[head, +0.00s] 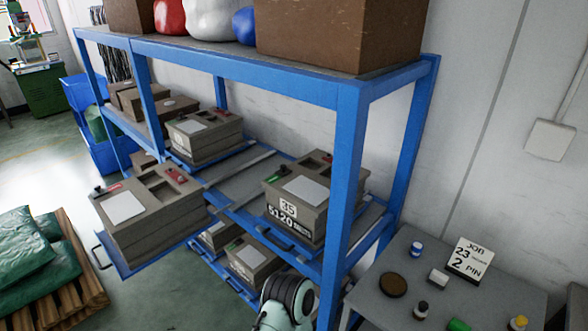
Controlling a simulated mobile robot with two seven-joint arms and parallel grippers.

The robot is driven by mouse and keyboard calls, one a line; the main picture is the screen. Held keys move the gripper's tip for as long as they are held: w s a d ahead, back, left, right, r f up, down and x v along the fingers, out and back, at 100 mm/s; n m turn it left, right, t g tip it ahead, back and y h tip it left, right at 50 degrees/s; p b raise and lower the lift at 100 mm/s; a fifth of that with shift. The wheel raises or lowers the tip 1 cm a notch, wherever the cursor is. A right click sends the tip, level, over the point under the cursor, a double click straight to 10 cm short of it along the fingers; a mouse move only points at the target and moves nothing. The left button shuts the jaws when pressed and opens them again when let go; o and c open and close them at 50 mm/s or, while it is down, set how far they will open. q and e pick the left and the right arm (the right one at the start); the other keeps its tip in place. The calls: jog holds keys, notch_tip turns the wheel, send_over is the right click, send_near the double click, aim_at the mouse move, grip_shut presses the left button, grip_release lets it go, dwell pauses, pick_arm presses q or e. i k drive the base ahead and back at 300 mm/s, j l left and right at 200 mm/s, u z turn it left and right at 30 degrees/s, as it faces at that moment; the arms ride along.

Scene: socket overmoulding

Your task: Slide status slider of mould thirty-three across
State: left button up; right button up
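A grey-brown mould (290,215) sits on the right of the shelf's middle level. Its front label shows a two-digit number that looks like 33 or 35, above 5120. A small green strip (270,178) lies on its top left edge, and a pale plate lies on top. Another mould (150,225) stands on a pulled-out blue tray (135,262), with a red strip and a dark knob (97,190) at its top left; its number is not readable. A third mould (205,138) stands behind. A rounded white-and-black part of my arm shows at the bottom; neither gripper is in view.
The blue shelf frame (348,160) has a front post right of the numbered mould. More moulds (252,258) sit on the low level. A grey table (385,290) with small jars and a card stands right. Green sacks (35,255) lie on a pallet left.

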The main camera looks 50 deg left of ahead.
aim_at(98, 192)
jog(key=k+j+u, duration=0.1)
jog(key=u, duration=2.5)
jog(key=i+j, duration=0.15)
jog(key=j, duration=0.25)
jog(key=i+j, duration=0.15)
jog(key=j, duration=0.2)
